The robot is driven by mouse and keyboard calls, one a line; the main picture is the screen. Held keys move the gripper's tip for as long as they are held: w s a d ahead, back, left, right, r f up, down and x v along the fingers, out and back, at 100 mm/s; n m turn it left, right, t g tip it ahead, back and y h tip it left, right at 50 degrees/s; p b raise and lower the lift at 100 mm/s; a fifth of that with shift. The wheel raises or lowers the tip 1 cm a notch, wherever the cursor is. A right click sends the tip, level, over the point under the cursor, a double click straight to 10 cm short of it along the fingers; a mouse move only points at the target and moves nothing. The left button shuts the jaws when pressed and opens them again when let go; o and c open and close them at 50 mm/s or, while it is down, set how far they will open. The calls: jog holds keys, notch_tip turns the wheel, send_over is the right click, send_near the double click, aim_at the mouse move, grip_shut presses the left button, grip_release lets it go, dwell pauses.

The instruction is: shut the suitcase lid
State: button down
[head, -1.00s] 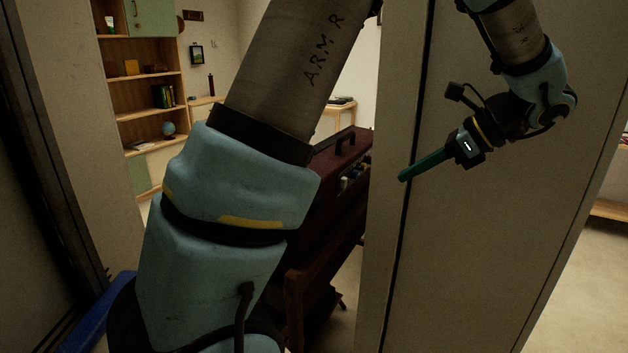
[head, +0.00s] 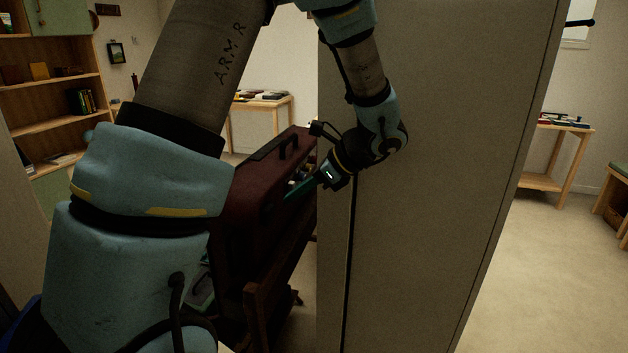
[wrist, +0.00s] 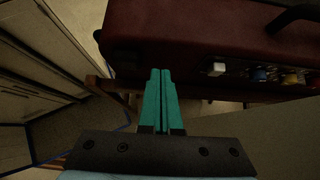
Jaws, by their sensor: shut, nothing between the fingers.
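The dark red suitcase (head: 250,190) stands behind my arm in the head view, on a dark wooden stand (head: 262,300). A black handle (head: 288,146) is on its upper side. Small contents show in a gap along its right side, so it is not closed. In the wrist view the red shell (wrist: 200,30) fills the top, with white, blue and yellow items (wrist: 262,75) in the gap. My gripper (head: 288,197) is shut and empty, its green fingers (wrist: 160,72) pointing at the shell. I cannot tell whether the tips touch it. My arm hides the suitcase's left part.
A tall pale panel (head: 430,200) stands close on the right, beside my forearm. A bookshelf (head: 50,90) is at the far left, and a small table (head: 260,105) stands behind the suitcase. Open floor (head: 500,290) lies right of the panel.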

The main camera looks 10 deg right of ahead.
jog(key=shift+w+a+r, duration=0.1)
jog(key=shift+w+a, duration=0.15)
jog(key=shift+a, duration=0.25)
jog(key=shift+w+a, duration=0.25)
jog(key=shift+a, duration=0.2)
